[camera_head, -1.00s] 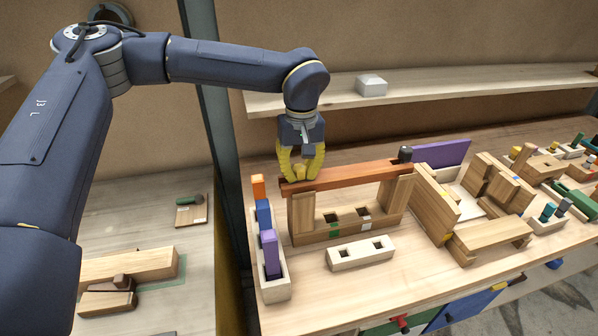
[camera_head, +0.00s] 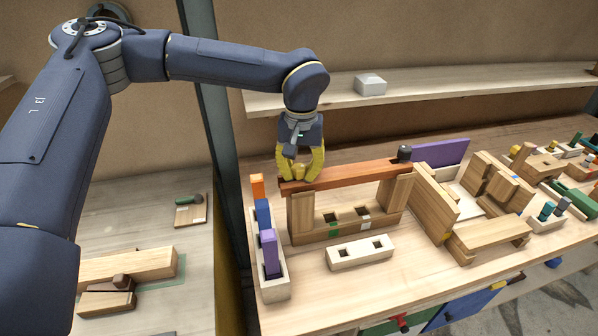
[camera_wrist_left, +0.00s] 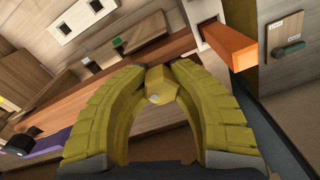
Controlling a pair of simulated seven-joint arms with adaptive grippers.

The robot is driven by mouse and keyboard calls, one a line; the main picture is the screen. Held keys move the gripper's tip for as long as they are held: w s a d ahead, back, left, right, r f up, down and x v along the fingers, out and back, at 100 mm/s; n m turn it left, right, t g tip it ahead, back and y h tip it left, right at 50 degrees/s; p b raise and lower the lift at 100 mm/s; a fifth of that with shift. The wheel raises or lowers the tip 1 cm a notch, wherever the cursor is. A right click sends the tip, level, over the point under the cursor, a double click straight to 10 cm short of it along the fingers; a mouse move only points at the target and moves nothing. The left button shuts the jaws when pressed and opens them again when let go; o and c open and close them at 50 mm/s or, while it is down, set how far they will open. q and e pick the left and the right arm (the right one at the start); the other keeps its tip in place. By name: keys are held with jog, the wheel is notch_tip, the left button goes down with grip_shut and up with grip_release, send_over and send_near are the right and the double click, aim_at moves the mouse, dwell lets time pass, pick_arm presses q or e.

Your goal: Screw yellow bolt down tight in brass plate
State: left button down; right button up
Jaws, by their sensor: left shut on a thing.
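The yellow bolt (camera_head: 299,171) stands at the left end of the long red-brown beam (camera_head: 350,174). My left gripper (camera_head: 300,176) comes down from above with its yellow fingers shut around the bolt's head. In the left wrist view the bolt's faceted head (camera_wrist_left: 161,86) sits between the two curved fingertips (camera_wrist_left: 163,74), touching both. I cannot make out a brass plate; the fingers and bolt head hide what is under the bolt, and how deep it sits cannot be seen. My right gripper is not in view.
The beam rests on wooden uprights (camera_head: 302,212), with a dark knob (camera_head: 404,153) at its right end. A pale rack with orange (camera_head: 258,187), blue and purple blocks stands to the left. A pale two-hole block (camera_head: 360,253) lies in front. Shelf (camera_head: 450,93) runs behind.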

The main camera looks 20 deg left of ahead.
pick_arm(q)
jog(key=shift+f, duration=0.2)
jog(key=c, duration=1)
grip_release()
jog(key=shift+w, duration=0.1)
jog(key=shift+c, duration=0.2)
notch_tip(320, 180, up, 11)
jog(key=shift+d+r, duration=0.1)
jog(key=shift+r, duration=0.1)
jog(key=shift+d+r, duration=0.15)
jog(key=shift+r, duration=0.3)
